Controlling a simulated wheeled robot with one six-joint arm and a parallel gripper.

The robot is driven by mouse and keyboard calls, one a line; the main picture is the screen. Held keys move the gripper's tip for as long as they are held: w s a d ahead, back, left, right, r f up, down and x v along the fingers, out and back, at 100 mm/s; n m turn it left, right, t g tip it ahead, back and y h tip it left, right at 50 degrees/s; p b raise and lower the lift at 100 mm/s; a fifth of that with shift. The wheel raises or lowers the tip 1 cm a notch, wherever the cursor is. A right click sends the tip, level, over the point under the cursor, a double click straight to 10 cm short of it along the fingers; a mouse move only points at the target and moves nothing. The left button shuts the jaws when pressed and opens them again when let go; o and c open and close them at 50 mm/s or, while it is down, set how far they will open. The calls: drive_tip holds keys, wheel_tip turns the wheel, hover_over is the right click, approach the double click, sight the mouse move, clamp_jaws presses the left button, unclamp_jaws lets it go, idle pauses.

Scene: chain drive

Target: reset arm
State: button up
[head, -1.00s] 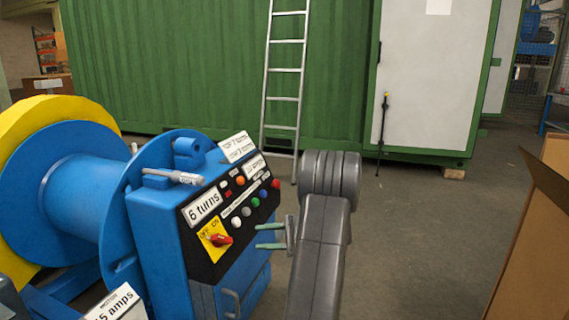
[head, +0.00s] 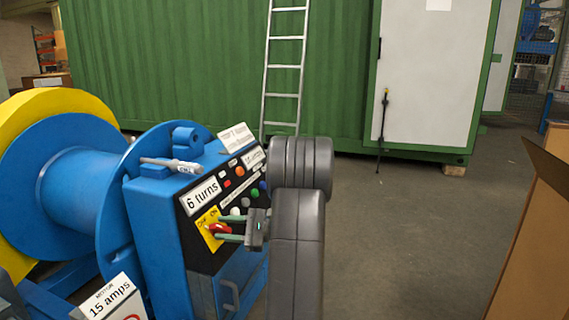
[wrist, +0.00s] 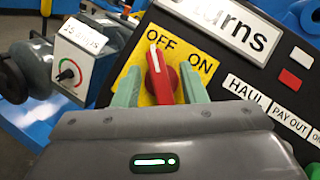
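My gripper (head: 230,229) is in front of the sloped black control panel (head: 196,235) of the blue machine. Its two green fingers are apart, one on each side of the red rotary switch (wrist: 158,76). In the wrist view a gap shows between the fingers and the red switch handle. The switch sits on a yellow OFF/ON plate (wrist: 187,61), and its handle points up, nearer OFF. In the head view the switch (head: 220,228) is partly hidden by the fingers.
A large blue and yellow drum (head: 75,190) stands at the left. A motor gauge box labelled 15 amps (wrist: 80,62) is beside it. Coloured buttons (head: 246,202) are on the panel. A cardboard box (head: 535,235) is at the right. Open floor (head: 400,240) lies between.

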drive_tip(key=m+t, duration=0.2)
drive_tip(key=m, duration=0.1)
drive_tip(key=m+t, duration=0.2)
drive_tip(key=m, duration=0.1)
drive_tip(key=shift+y+b, duration=0.3)
drive_tip(key=shift+b, duration=0.05)
